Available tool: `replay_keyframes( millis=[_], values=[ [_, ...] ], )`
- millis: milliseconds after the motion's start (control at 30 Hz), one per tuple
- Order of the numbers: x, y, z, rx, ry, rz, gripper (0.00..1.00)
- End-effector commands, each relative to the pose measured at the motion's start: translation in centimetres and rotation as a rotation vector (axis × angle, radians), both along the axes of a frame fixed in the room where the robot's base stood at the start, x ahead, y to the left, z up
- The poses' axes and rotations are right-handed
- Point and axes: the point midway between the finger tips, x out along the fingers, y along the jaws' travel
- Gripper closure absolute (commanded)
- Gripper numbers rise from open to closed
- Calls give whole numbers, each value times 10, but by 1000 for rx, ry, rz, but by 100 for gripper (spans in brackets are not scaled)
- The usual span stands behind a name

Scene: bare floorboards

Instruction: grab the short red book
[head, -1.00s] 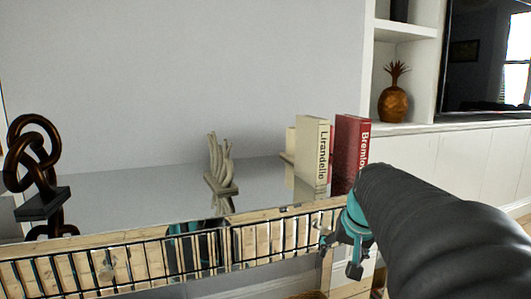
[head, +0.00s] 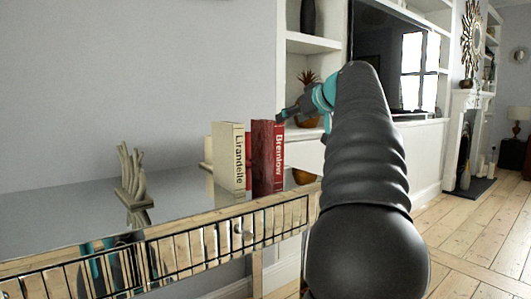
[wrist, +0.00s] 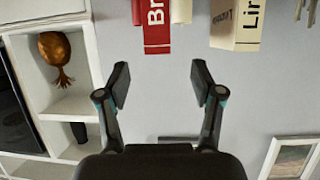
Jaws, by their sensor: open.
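A red book lettered "Bremlow" (head: 267,157) stands upright at the right end of a mirrored table, and shows upside down in the wrist view (wrist: 157,32). A sliver of a lower red book (head: 249,162) shows between it and a cream book lettered "Lirandelle" (head: 229,157); the rest is hidden. My gripper (head: 284,116) is at the upper right of the Bremlow book in the head view. In the wrist view my gripper (wrist: 160,78) is open and empty, its fingers apart, with the Bremlow book's top edge beyond the gap, not between them.
The cream book also shows in the wrist view (wrist: 238,30), right of the red one. A hand-like sculpture (head: 132,178) stands left on the table (head: 75,202). White shelves with a pineapple ornament (wrist: 56,55) and a television (head: 385,70) lie beyond. Floor at right is clear.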

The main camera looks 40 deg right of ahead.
Motion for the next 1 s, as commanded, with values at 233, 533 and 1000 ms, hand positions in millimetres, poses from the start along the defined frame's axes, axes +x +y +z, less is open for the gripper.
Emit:
replay_keyframes(
  millis=[233,533,1000],
  values=[
    [32,-2,-14,-7,4,8,33],
    [73,-5,-30,-8,3,4,33],
    [109,-12,-46,-8,4,3,33]
  ],
)
